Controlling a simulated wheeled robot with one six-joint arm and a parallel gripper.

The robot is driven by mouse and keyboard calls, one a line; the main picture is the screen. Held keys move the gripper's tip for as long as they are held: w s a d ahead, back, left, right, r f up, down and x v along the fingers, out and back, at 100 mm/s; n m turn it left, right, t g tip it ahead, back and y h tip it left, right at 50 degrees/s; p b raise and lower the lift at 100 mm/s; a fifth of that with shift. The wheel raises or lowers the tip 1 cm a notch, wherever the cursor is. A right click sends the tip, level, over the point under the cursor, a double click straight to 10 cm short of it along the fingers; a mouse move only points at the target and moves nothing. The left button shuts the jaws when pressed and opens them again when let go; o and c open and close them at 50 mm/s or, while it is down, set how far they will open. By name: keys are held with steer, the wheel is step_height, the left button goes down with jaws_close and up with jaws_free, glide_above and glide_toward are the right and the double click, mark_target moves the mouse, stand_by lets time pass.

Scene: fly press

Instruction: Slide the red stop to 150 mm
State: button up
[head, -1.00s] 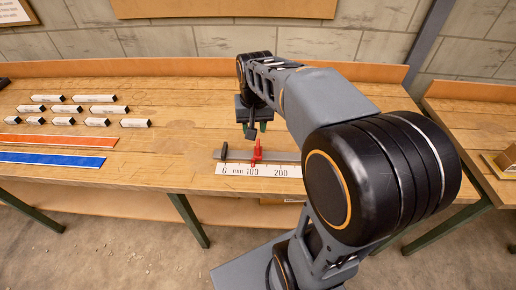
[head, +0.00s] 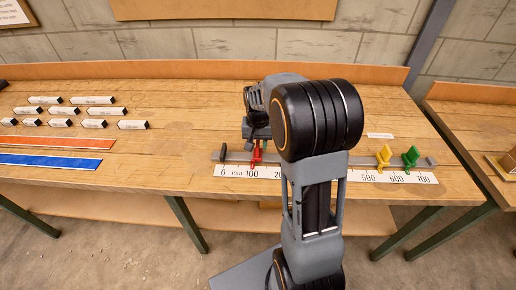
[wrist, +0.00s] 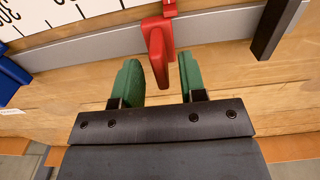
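The red stop (head: 256,153) sits on the grey rail behind the white scale (head: 234,171), close to the 100 mark in the head view. In the wrist view, the red stop (wrist: 157,50) hangs between the two green fingertips of my gripper (wrist: 159,72), with a visible gap on each side. My gripper is open around the stop's handle and does not appear to touch it. In the head view my gripper is partly hidden behind the red stop and my arm.
A yellow stop (head: 384,157) and a green stop (head: 410,157) stand farther right on the rail. A blue piece (wrist: 12,80) shows left in the wrist view. A dark end block (head: 222,152) closes the rail's left end. Several labelled blocks lie left.

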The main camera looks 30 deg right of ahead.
steer(key=shift+f, duration=1.25)
steer(key=shift+c, duration=0.4)
jaws_close()
